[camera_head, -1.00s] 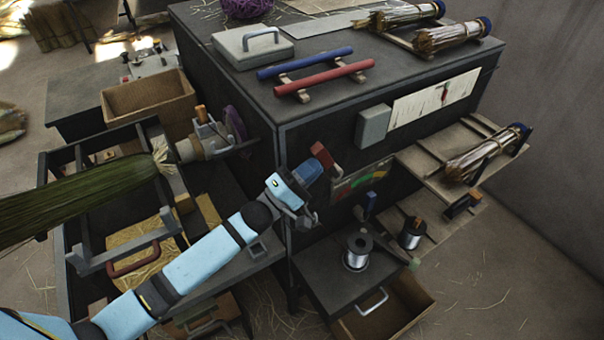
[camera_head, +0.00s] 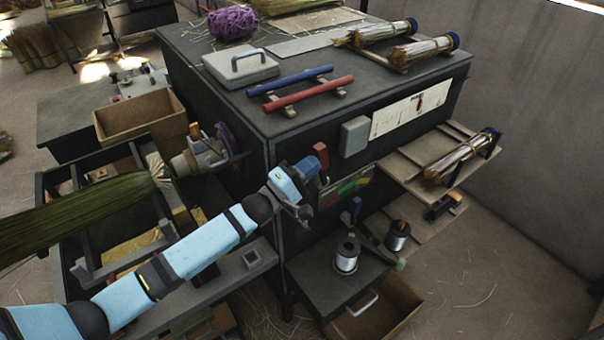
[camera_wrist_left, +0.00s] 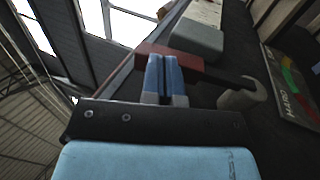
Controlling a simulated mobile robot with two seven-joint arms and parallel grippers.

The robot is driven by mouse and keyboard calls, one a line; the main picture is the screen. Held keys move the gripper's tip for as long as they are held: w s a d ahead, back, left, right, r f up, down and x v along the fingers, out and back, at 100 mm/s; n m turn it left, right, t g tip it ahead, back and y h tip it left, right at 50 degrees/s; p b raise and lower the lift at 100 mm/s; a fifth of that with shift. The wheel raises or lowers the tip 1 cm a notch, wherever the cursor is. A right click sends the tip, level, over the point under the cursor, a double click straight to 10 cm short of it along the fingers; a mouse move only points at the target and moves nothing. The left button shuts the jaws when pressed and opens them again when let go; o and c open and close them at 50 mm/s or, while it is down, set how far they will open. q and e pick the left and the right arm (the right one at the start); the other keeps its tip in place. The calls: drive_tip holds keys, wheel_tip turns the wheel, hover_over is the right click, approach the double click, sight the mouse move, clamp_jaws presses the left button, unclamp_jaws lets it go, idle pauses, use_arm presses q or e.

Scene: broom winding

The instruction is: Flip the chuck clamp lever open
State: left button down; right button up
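A green straw broom bundle (camera_head: 85,205) runs in from the left to the grey chuck (camera_head: 188,163). A small orange-tipped piece (camera_head: 195,131) stands up on the chuck. My left gripper (camera_head: 312,166) is by the cabinet's front side, well right of the chuck. Its blue fingers (camera_wrist_left: 163,78) look shut together in the left wrist view, with nothing visible between them. A red lever-like piece (camera_head: 321,157) is right at the fingertips, and it also shows behind them in the wrist view (camera_wrist_left: 190,62). I cannot tell whether they touch. My right gripper is not in view.
The dark cabinet (camera_head: 215,115) carries blue (camera_head: 290,80) and red bars (camera_head: 310,93). A grey box (camera_head: 355,137) and coloured gauge panel (camera_head: 352,186) are near the gripper. A wire spool (camera_head: 347,256) stands below. An open wooden box (camera_head: 140,115) stands left.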

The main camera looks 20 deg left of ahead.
sight(326, 154)
use_arm(q)
drive_tip(key=x, duration=0.4)
drive_tip(key=shift+w+f, duration=0.15)
drive_tip(key=shift+f, duration=0.1)
drive_tip(key=shift+w+d+r, duration=0.2)
drive_tip(key=shift+w+d, duration=0.15)
drive_tip(key=shift+w, duration=0.15)
drive_tip(key=shift+w+d+g+y, duration=0.35)
drive_tip(key=shift+w+g+y, duration=0.15)
drive_tip(key=shift+g, duration=0.1)
drive_tip(key=shift+w+d+f, duration=0.15)
drive_tip(key=shift+w+d, duration=0.15)
use_arm(e)
drive_tip(key=shift+w+a, duration=0.1)
drive_tip(key=shift+w, duration=0.1)
use_arm(q)
drive_tip(key=shift+r, duration=0.3)
use_arm(e)
drive_tip(key=shift+s+r, duration=0.1)
drive_tip(key=shift+r, duration=0.1)
